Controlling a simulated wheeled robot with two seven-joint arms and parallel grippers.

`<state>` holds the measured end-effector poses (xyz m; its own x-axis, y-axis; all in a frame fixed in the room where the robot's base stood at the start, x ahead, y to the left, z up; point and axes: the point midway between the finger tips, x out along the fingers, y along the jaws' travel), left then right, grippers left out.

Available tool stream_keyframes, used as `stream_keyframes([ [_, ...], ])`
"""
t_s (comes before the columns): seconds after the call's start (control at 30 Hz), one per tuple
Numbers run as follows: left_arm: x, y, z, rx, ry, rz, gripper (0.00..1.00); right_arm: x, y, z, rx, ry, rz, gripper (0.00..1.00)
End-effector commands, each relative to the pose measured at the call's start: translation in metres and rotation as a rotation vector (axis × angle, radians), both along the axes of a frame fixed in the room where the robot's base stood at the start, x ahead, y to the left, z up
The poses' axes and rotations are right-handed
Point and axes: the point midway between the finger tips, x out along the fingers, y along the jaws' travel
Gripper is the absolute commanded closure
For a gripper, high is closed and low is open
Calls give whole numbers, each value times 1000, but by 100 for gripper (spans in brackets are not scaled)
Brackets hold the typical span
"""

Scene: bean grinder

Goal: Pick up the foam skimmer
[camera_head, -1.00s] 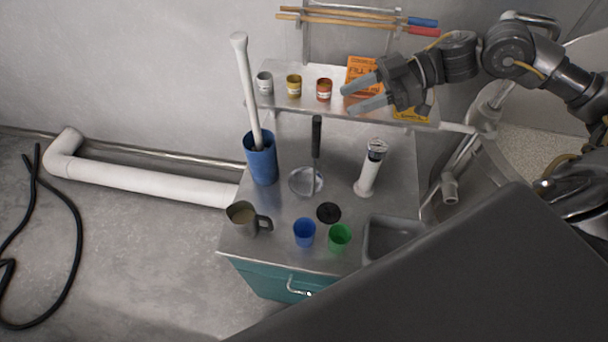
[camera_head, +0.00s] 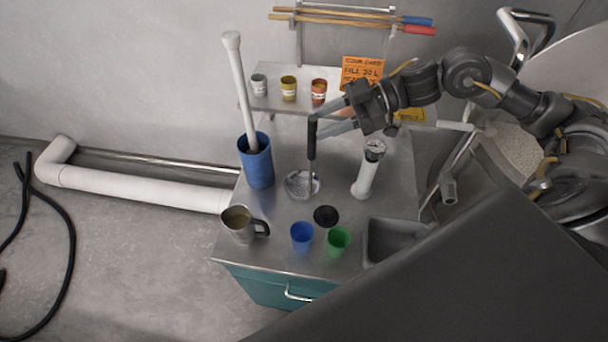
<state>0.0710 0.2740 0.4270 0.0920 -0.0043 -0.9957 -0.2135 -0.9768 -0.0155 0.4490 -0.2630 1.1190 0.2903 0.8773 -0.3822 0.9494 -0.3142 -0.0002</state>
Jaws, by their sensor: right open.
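The foam skimmer has a black handle (camera_head: 311,138) that stands up and a round metal mesh head (camera_head: 302,184) resting on the metal worktop. My right gripper (camera_head: 319,126) comes in from the right, with its fingers pointing left. Its fingers are open and their tips are at the upper part of the black handle. I cannot tell whether they touch the handle. My left gripper is not in view.
A blue holder (camera_head: 257,163) with a long white tool stands left of the skimmer, and a white cylinder (camera_head: 366,172) to its right. A metal jug (camera_head: 237,226), blue cup (camera_head: 301,236), green cup (camera_head: 338,241) and black disc (camera_head: 326,215) are in front. Small jars (camera_head: 289,88) line the shelf behind.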

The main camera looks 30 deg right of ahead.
Motion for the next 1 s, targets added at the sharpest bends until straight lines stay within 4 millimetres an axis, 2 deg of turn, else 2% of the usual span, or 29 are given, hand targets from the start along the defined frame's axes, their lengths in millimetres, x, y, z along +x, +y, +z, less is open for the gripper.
stream_keyframes([
  [0.17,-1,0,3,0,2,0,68,1,4,-1,0,0,1,56],
  [0.37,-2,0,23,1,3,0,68,5,30,-8,3,4,3,56],
  [0.5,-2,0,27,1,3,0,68,10,44,-17,1,3,2,56],
  [0.8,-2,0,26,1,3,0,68,12,48,-22,-2,1,0,56],
  [1.0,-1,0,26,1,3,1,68,12,48,-22,-2,1,0,81],
])
